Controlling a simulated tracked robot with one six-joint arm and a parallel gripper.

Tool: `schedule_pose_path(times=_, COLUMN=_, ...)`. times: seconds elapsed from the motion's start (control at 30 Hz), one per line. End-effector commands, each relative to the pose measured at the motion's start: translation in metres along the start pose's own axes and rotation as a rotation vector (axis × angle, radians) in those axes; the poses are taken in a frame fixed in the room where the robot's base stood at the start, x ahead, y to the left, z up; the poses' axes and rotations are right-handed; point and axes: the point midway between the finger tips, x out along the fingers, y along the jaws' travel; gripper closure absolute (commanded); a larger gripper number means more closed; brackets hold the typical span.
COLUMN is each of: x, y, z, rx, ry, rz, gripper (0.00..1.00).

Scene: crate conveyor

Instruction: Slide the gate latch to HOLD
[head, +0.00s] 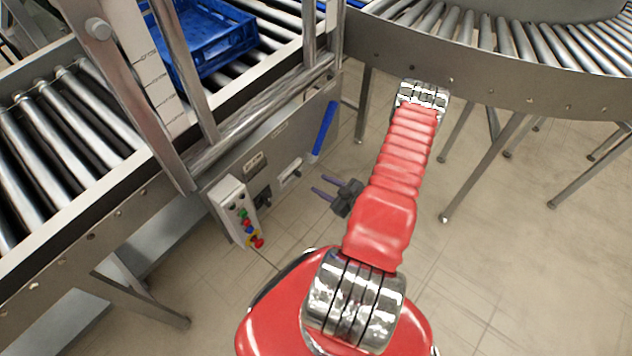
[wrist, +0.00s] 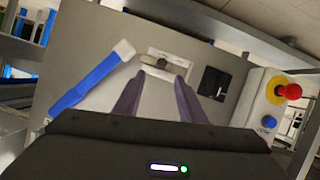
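The gate latch (head: 290,172) appears to be the small pale slotted plate on the conveyor's side panel. In the wrist view the latch (wrist: 168,62) shows a dark knob (wrist: 154,62) toward the left of its slot. Its lettering is too small to read. My gripper (head: 318,184) is in front of the panel, to the right of the latch in the head view, with its two purple fingers pointing at the panel. In the wrist view my gripper (wrist: 159,76) has its fingers apart and nothing between them, with the latch just beyond the tips. No contact is visible.
A blue lever (head: 323,130) sits beside the latch. On the other side are a black fitting (head: 263,196) and a control box (head: 235,210) with coloured buttons and a red knob. A blue crate (head: 205,45) rests on the rollers above. The floor around my arm is clear.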

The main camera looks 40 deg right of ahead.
Motion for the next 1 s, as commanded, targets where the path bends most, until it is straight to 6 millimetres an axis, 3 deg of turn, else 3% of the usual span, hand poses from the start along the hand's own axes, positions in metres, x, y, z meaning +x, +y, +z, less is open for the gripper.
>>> schedule_pose_path(times=0.3, x=-0.03, y=0.001, z=0.0, rx=0.001, ry=-0.001, rz=0.002, gripper=0.63)
schedule_pose_path(times=1.0, x=-0.032, y=0.001, z=0.001, rx=0.005, ry=0.0, rz=0.002, gripper=0.63)
